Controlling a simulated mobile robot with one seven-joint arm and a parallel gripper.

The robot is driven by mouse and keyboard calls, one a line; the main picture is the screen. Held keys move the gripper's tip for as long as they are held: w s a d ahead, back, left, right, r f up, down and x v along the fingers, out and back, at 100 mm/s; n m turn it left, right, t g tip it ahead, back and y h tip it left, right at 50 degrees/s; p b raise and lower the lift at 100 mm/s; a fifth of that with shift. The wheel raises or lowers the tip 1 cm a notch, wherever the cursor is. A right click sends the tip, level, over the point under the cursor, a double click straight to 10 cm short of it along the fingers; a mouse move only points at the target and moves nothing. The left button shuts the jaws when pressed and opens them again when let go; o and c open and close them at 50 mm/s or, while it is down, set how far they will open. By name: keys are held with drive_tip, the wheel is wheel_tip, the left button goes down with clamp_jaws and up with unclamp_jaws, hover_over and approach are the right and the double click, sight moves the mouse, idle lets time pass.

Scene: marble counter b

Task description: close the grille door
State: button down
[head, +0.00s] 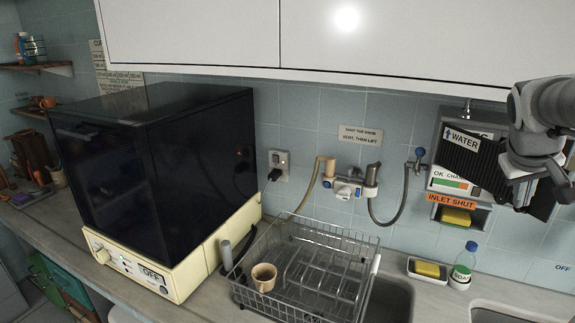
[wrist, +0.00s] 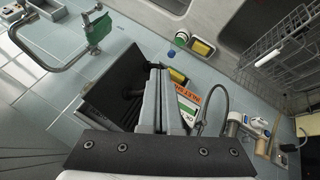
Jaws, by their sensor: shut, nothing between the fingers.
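The black slatted grille door (head: 482,165) is on the white wall unit (head: 443,178) marked WATER, at the right of the head view. It stands out at an angle from the unit's front, so it looks open. In the wrist view a dark panel (wrist: 108,92), apparently this door, lies left of the fingers. My gripper (head: 522,203) is shut and empty, in front of the door's right part and hiding some of it. It shows in the wrist view (wrist: 157,72) close beside the panel; I cannot tell whether they touch.
An orange INLET SHUT label (head: 450,200) and a yellow sponge (head: 455,216) sit below the gauge. A soap bottle (head: 463,266) and sponge dish (head: 428,270) stand by the sink. A wire rack (head: 320,232) is further left. White cupboards (head: 400,40) hang above.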

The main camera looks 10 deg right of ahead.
sight(553, 181)
drive_tip(key=d+p, duration=0.1)
drive_tip(key=d, duration=0.2)
drive_tip(key=w+d, duration=0.1)
drive_tip(key=d, duration=0.1)
drive_tip(key=d+p, duration=0.1)
drive_tip(key=d, duration=0.2)
drive_tip(key=shift+w+d+p, duration=0.3)
drive_tip(key=shift+p, duration=0.05)
drive_tip(key=shift+w+d, duration=0.3)
drive_tip(key=shift+d, duration=0.45)
